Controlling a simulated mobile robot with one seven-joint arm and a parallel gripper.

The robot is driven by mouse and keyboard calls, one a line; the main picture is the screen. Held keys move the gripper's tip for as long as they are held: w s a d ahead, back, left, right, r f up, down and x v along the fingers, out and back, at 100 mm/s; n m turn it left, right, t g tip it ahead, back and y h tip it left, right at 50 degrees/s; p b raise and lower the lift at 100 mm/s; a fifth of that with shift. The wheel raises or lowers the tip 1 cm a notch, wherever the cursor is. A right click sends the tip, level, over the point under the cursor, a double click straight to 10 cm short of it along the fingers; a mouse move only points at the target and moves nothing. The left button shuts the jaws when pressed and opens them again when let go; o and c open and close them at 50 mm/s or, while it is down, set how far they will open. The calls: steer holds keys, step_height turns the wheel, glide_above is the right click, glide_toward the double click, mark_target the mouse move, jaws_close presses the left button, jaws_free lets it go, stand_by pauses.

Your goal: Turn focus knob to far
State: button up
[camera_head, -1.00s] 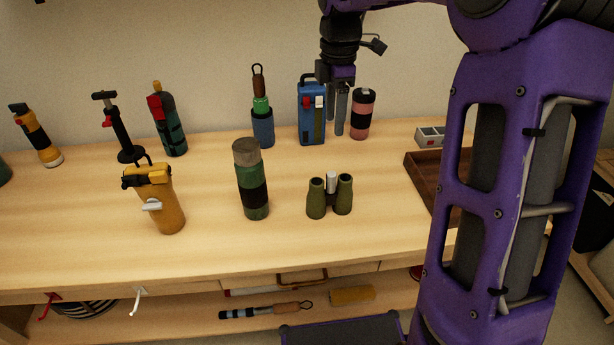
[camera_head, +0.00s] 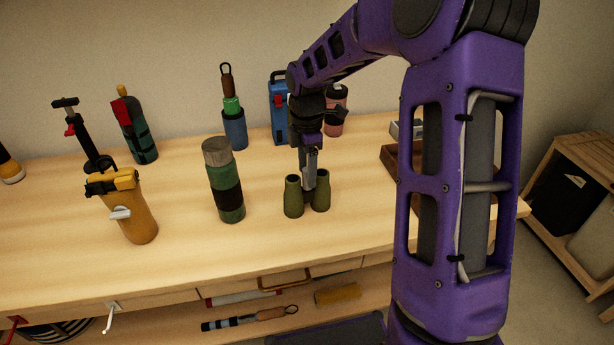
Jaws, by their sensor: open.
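Green binoculars (camera_head: 293,198) stand upright on the wooden bench, right of the middle, with two olive barrels. The pale focus knob seen between the barrels earlier is now hidden behind my gripper. My gripper (camera_head: 309,182) points down at the gap between the two barrels, with its fingers at the height of the barrel tops. It is open. I cannot tell whether the fingers touch the knob or stand around it.
A green and black flask (camera_head: 225,182) stands left of the binoculars. A yellow canister (camera_head: 135,215) stands farther left. Behind are a blue bottle with a green top (camera_head: 234,130) and a blue box (camera_head: 279,105). A brown tray (camera_head: 388,156) lies at right. The bench front is clear.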

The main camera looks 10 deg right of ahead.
steer(key=shift+f, duration=0.65)
jaws_close()
